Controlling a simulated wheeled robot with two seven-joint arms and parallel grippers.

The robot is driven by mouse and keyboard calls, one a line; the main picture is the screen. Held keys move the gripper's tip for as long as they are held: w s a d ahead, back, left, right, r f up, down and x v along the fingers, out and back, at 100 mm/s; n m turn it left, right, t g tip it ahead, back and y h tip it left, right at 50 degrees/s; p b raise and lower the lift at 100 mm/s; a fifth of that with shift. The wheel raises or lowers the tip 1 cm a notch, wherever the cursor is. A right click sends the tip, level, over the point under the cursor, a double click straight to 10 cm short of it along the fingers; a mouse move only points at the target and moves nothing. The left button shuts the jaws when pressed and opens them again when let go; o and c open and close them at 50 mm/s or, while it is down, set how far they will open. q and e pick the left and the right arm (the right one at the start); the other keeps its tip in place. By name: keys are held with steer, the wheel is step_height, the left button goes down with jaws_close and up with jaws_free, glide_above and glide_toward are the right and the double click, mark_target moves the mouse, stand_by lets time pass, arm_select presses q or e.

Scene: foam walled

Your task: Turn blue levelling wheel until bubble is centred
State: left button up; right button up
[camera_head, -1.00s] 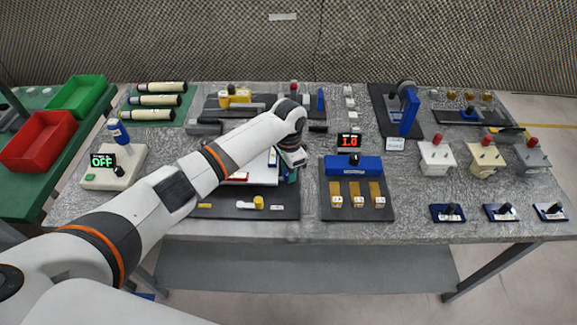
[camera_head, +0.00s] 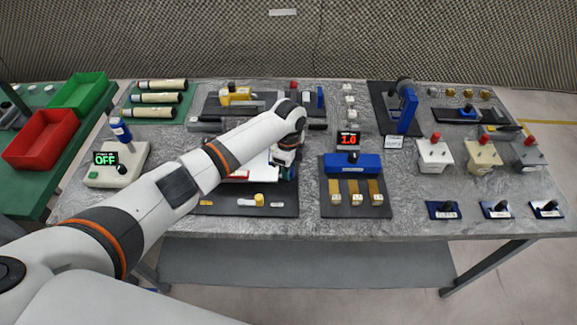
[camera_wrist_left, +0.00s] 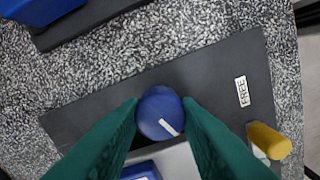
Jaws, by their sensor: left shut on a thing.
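The blue levelling wheel (camera_wrist_left: 160,113), a round knob with a white mark on top, sits between the two green fingers of my left gripper (camera_wrist_left: 160,118) in the left wrist view. The fingers touch it on both sides, so the gripper is shut on it. In the head view my left gripper (camera_head: 286,168) points down at the right edge of a white plate (camera_head: 258,168), and the wheel is hidden there. The plate lies on a dark mat (camera_head: 230,207). I cannot see a bubble in either view. My right gripper is not in view.
A yellow knob (camera_wrist_left: 268,140) and a "FREE" label (camera_wrist_left: 242,91) are near the wheel on the mat. Yellow and dark fixtures stand behind my forearm.

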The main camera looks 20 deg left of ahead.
arm_select(q)
steer(key=shift+r+m, duration=0.1)
steer(key=shift+m, duration=0.5)
steer(key=o, duration=0.7)
step_height(320, 180, up, 12)
steer(key=b, duration=0.3)
stand_by(0.4)
